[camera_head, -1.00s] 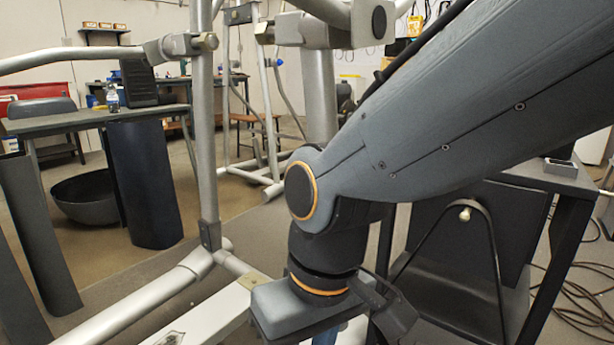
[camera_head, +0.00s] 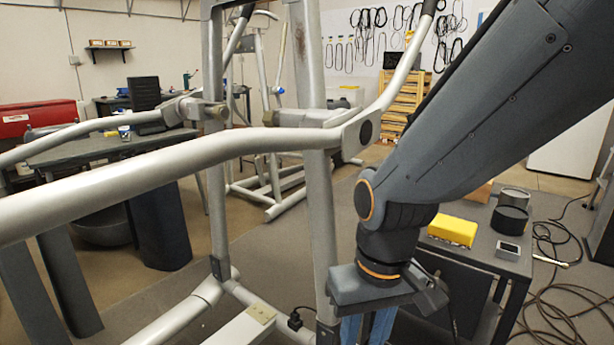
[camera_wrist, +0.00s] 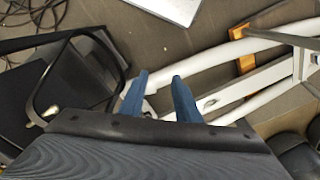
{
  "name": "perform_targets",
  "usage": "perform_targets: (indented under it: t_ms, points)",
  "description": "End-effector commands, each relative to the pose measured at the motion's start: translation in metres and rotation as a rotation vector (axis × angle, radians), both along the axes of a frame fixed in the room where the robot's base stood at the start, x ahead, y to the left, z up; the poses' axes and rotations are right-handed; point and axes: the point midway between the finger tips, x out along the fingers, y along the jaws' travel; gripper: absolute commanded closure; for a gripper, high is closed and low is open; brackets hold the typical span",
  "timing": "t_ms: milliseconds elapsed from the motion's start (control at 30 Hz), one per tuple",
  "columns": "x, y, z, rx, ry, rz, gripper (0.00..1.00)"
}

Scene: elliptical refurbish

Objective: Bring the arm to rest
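My arm (camera_head: 480,130) reaches down from the upper right in the head view, bent at the joint. My gripper (camera_head: 366,328) points down at the bottom of that view, cut off by the lower edge. In the wrist view, the two blue fingers of my gripper (camera_wrist: 159,80) stand apart with nothing between them. The grey elliptical frame (camera_head: 318,190) stands left of my arm, and one of its bars (camera_head: 180,165) crosses the foreground. Its pale tubes (camera_wrist: 270,82) lie beyond the fingertips in the wrist view; the distance is unclear.
A dark table (camera_head: 483,235) right of my gripper bears a yellow sponge-like block (camera_head: 453,230), a dark round container (camera_head: 510,219) and a small square item (camera_head: 508,249). Cables (camera_head: 560,310) lie on the floor at the right. A workbench (camera_head: 105,147) stands at the left.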

Motion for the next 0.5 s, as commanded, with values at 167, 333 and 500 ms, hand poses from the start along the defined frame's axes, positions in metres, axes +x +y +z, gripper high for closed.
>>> perform_targets:
  t_ms: [167, 333, 500]
  points:
    - [-0.004, -0.026, 0.041, -0.016, 0.008, -0.067, 0.7]
    - [-0.008, -0.049, 0.07, -0.029, 0.015, -0.128, 0.7]
    - [-0.014, -0.073, 0.1, -0.041, 0.023, -0.186, 0.7]
